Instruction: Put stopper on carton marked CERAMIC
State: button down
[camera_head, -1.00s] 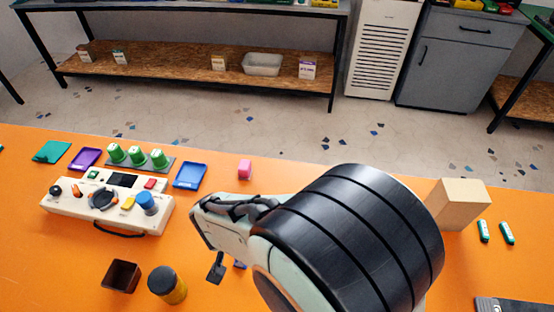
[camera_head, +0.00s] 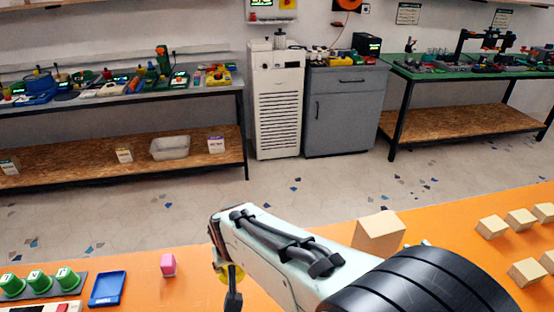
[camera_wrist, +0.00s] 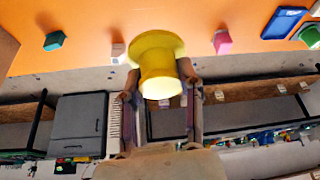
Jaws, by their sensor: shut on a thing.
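My gripper (camera_wrist: 160,95) is shut on a yellow stopper (camera_wrist: 158,50), a flanged round piece held between the two fingers above the orange table. In the head view my gripper (camera_head: 230,282) is at the lower middle, and a little of the yellow stopper (camera_head: 238,272) shows beside it, mostly hidden. Plain tan cartons stand on the table: one (camera_head: 378,234) just beyond my arm, and others at the right, such as this one (camera_head: 491,227). No CERAMIC mark is readable on any of them.
A pink block (camera_head: 168,265), a blue tray (camera_head: 106,289) and green cups (camera_head: 38,281) stand on the table at the left. My arm hides part of the table. A grey cabinet (camera_head: 340,115) and shelved benches stand across the floor.

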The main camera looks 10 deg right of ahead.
jog(key=s+d+r+m+h, duration=0.15)
jog(key=d+r+m, duration=0.25)
jog(key=d, duration=1.2)
jog(key=d+r+m+h, duration=0.2)
jog(key=d+r+m, duration=0.25)
jog(key=d, duration=1.05)
send_near(382, 219)
jog(key=shift+w+d+f+m+g, duration=0.15)
jog(key=shift+w+d+f, duration=0.1)
jog(key=shift+w+f, duration=0.2)
jog(key=shift+w+d+f+m+g, duration=0.15)
jog(key=shift+w+d+f, duration=0.15)
jog(key=shift+w, duration=0.15)
jog(key=shift+w+f, duration=0.15)
jog(key=shift+f, duration=0.05)
jog(key=shift+w+d+f, duration=0.1)
jog(key=shift+f, duration=0.8)
jog(key=shift+w+d+f, duration=0.1)
jog(key=shift+f, duration=0.75)
jog(key=c, duration=0.7)
grip_release()
jog(key=shift+f, duration=0.15)
